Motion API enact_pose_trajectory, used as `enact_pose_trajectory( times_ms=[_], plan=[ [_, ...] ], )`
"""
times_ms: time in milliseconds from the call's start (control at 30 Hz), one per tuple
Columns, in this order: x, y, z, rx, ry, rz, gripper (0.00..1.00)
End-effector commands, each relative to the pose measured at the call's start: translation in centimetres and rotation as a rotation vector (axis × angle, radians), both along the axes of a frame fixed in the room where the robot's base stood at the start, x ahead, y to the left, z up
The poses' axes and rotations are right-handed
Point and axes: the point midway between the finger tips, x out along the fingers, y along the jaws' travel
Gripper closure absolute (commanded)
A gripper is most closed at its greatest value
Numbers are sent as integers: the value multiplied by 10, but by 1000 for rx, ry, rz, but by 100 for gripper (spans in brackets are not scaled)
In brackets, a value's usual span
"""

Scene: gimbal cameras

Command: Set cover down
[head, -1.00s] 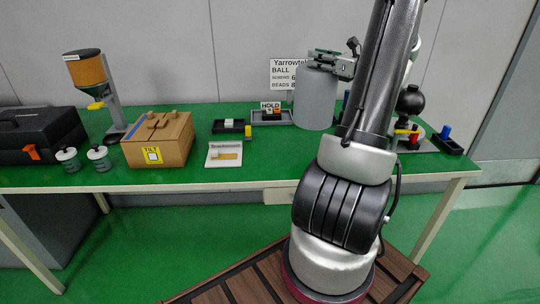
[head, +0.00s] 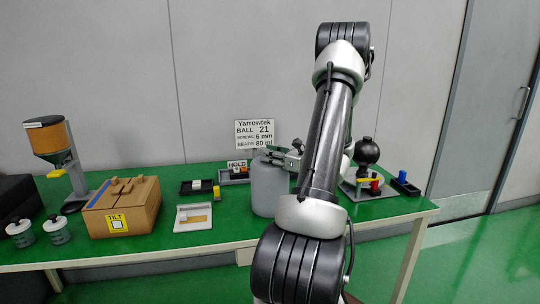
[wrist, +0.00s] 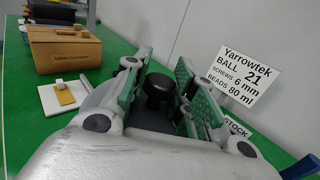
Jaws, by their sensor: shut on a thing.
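The cover (head: 270,190) is a plain grey cylinder, upright at the middle of the green table, in front of the sign. My gripper (head: 284,158) is at its top in the head view. In the wrist view my gripper (wrist: 160,85) is shut on the cover's black knob (wrist: 158,88), which shows between the two green-padded fingers. The cover's lower edge is at the table surface or just above it; I cannot tell whether it touches.
A HOLD tray (head: 234,177) stands close left of the cover. The sign (head: 255,133) is behind it. A black ball on a stand (head: 367,155) is at right. A white tray (head: 194,217), a TILT box (head: 124,207) and two jars (head: 38,231) are left. Bare table lies in front.

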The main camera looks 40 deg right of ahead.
Motion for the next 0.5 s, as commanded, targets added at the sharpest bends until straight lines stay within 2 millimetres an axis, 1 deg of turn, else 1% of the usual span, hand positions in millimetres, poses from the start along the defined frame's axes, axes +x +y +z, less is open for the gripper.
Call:
enact_pose_trajectory(
  times_ms=[133,267,300,367,400,500],
  plan=[
    [0,0,1,-1,-1,0,100],
    [0,0,-2,0,-1,0,100],
    [0,0,-1,-1,0,0,67],
    [0,0,-1,-1,0,0,56],
    [0,0,-1,-1,0,0,52],
    [0,0,-1,-1,0,0,52]
  ],
)
